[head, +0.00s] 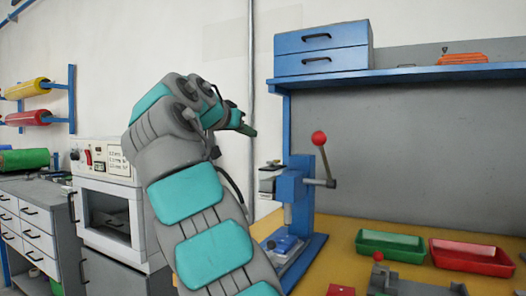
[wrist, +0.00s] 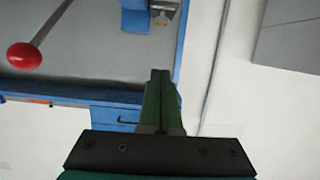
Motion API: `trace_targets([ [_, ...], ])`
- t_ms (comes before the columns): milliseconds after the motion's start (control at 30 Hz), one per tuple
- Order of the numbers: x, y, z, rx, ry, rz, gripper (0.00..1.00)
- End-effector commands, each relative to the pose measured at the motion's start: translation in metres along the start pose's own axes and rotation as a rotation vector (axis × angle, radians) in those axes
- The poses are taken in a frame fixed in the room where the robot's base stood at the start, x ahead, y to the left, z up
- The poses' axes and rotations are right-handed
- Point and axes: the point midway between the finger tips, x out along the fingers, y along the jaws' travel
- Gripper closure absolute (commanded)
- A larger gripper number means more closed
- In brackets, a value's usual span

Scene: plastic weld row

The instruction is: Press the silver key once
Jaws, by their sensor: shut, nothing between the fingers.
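My gripper (head: 246,129) is raised in the middle of the head view, in front of the pale wall and left of the blue press. Its green fingers also show in the wrist view (wrist: 161,74), shut together with nothing between them. I cannot make out a silver key for certain in either view. A white oven-like machine (head: 111,211) stands at the left with a control panel (head: 105,157) on its upper front. The panel has a red switch (head: 88,157) and small light controls too small to tell apart. My gripper is apart from it.
The blue lever press (head: 292,190) with a red ball handle (head: 319,138) stands on the yellow bench (head: 339,257). The red ball (wrist: 24,56) also shows in the wrist view. Green (head: 391,245) and red (head: 470,257) trays lie at right. A blue shelf (head: 410,74) hangs above.

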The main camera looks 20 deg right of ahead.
Motion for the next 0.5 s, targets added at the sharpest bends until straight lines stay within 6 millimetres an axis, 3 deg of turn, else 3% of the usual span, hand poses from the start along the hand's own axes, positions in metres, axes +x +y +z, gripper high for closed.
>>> trace_targets([
  [167,0.019,0.0,0.0,-0.001,-0.001,0.001,1.0],
  [500,0.085,0.001,-0.001,0.0,-0.002,0.002,1.0],
])
